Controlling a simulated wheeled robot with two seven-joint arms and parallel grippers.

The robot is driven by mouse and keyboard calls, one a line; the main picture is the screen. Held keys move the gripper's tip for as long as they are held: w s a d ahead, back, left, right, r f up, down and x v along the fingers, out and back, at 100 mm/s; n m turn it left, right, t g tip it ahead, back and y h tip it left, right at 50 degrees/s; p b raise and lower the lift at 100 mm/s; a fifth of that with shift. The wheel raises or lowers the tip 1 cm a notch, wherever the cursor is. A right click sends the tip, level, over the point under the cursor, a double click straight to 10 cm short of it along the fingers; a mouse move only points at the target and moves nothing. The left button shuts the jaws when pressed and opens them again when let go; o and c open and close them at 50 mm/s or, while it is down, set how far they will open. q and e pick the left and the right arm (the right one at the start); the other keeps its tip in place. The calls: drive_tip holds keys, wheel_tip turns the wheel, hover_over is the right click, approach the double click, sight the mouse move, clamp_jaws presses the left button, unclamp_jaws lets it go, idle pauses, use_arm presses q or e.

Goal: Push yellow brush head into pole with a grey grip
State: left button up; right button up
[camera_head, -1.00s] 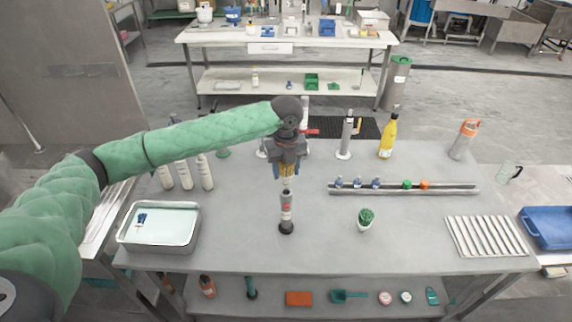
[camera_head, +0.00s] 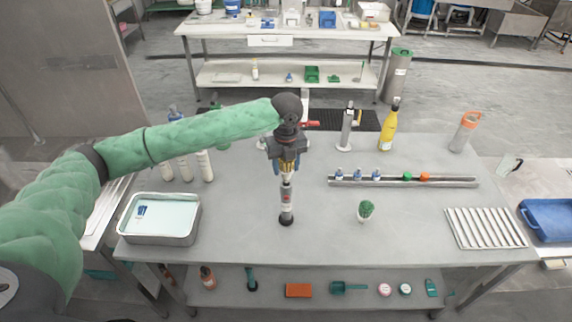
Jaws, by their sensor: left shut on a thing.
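My left gripper (camera_head: 287,168) points down over the middle of the table and is shut on the yellow brush head (camera_head: 287,168), which is mostly hidden between the fingers. The pole with a grey grip (camera_head: 287,202) stands upright on the table right below, on a dark round foot. The lower end of the brush head is at the pole's top. I cannot tell whether it is inside the pole or only touching it. My right gripper is not in view.
A metal tray of pale liquid (camera_head: 160,218) stands at the left. A small green-topped brush (camera_head: 366,210) and a metal rail with small bottles (camera_head: 403,181) are to the right. A ribbed rack (camera_head: 486,228) lies at the right end. White bottles stand behind my left arm.

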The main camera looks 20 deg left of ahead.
sight(286, 173)
use_arm(q)
drive_tip(key=shift+p, duration=0.3)
drive_tip(key=shift+p, duration=0.35)
idle(0.8)
drive_tip(key=shift+p, duration=0.4)
idle(0.3)
drive_tip(key=shift+f, duration=0.5)
idle(0.4)
drive_tip(key=shift+f, duration=0.9)
drive_tip(key=shift+s+f, duration=0.1)
drive_tip(key=shift+f, duration=0.35)
drive_tip(key=o, duration=1.1)
drive_tip(key=shift+c, duration=0.2)
